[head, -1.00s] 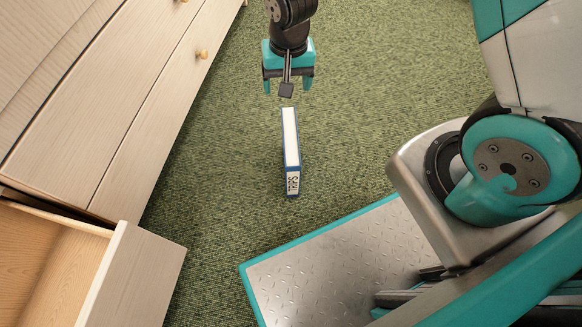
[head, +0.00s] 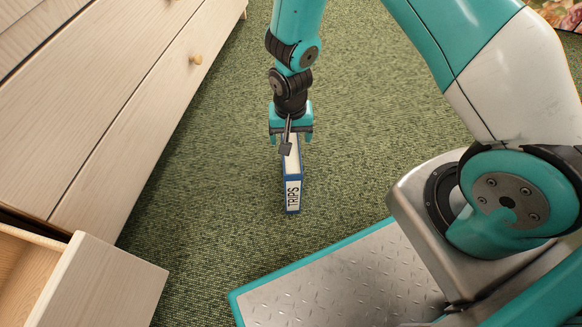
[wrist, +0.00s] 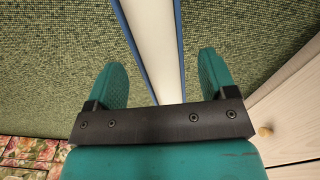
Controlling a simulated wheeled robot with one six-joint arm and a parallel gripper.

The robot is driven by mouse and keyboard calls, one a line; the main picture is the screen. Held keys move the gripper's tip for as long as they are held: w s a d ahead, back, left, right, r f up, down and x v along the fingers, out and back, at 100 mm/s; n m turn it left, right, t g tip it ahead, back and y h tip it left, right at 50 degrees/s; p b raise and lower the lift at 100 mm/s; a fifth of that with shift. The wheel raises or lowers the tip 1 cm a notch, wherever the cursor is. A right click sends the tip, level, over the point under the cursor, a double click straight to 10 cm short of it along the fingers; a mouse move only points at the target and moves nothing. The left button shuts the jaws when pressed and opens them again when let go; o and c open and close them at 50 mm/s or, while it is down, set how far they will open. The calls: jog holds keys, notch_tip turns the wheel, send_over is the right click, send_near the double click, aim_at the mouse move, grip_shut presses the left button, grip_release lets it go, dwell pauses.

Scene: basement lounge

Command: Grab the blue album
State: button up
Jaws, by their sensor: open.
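The blue album (head: 292,190) stands upright on the green carpet, with a white spine label reading "TRIPS" facing me and its pale page edges on top. My gripper (head: 291,138) is over the far part of the album in the head view, pointing down. In the wrist view the album (wrist: 153,40) runs between the two teal fingers of my gripper (wrist: 162,82), with a gap on each side. The gripper is open, and the right finger looks closer to the album than the left. The far end of the album is hidden behind my gripper in the head view.
A pale wooden dresser (head: 110,100) stands to the left, with an open drawer (head: 105,285) at the lower left. Green carpet (head: 200,190) is clear around the album. A floral item (head: 562,12) shows at the top right.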

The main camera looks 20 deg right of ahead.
notch_tip(320, 180, down, 5)
jog(key=b, duration=0.4)
jog(key=shift+f, duration=0.1)
grip_shut()
